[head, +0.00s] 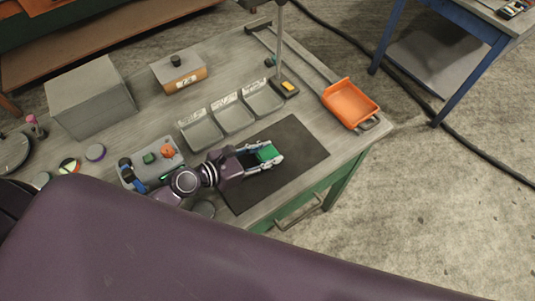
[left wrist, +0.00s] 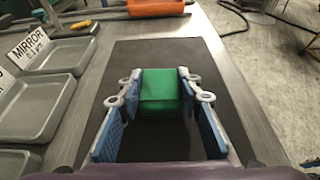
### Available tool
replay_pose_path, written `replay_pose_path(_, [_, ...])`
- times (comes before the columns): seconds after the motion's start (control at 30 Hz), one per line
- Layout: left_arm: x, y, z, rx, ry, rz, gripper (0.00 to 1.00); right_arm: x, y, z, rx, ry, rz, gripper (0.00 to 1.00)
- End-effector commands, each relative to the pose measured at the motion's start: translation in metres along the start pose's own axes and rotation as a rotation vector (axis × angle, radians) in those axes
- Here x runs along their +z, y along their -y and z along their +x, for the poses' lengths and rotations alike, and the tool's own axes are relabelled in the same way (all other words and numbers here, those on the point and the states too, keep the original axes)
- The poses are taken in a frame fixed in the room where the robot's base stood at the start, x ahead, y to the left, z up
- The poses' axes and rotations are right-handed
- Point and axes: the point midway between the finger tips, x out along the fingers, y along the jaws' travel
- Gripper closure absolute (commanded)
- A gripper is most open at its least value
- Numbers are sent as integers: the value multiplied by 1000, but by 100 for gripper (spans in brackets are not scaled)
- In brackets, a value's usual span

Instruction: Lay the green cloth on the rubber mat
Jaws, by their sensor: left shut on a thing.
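The green cloth (head: 267,153) looks like a small folded block. It also shows in the left wrist view (left wrist: 163,90), between the two blue-padded fingers. My left gripper (head: 264,156) is shut on the cloth, over the dark rubber mat (head: 300,143). In the left wrist view the mat (left wrist: 160,55) spreads out around and beyond the cloth. I cannot tell whether the cloth touches the mat or is held just above it. My right gripper is not in view.
Grey labelled trays (head: 233,115) stand in a row behind the mat. An orange tray (head: 350,103) is at the table's right end. A grey tray with small parts (head: 130,173) lies left of the mat. A grey box (head: 90,95) stands at the far left.

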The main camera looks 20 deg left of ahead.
Motion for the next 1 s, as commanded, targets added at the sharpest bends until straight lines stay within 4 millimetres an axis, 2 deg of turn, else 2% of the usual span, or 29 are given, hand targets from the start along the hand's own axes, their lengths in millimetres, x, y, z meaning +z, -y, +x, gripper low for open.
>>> replay_pose_path(0.3, [-2,0,1,0,1,-1,91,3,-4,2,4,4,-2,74])
replay_pose_path(0.33, [-2,0,1,0,0,-1,66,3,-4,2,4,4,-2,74])
replay_pose_path(0.5, [-2,0,1,0,0,-1,50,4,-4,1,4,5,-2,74])
replay_pose_path(0.83, [4,0,-1,0,1,1,50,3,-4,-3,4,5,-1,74])
replay_pose_path(1.0, [-2,0,-23,0,-3,0,50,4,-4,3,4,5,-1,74])
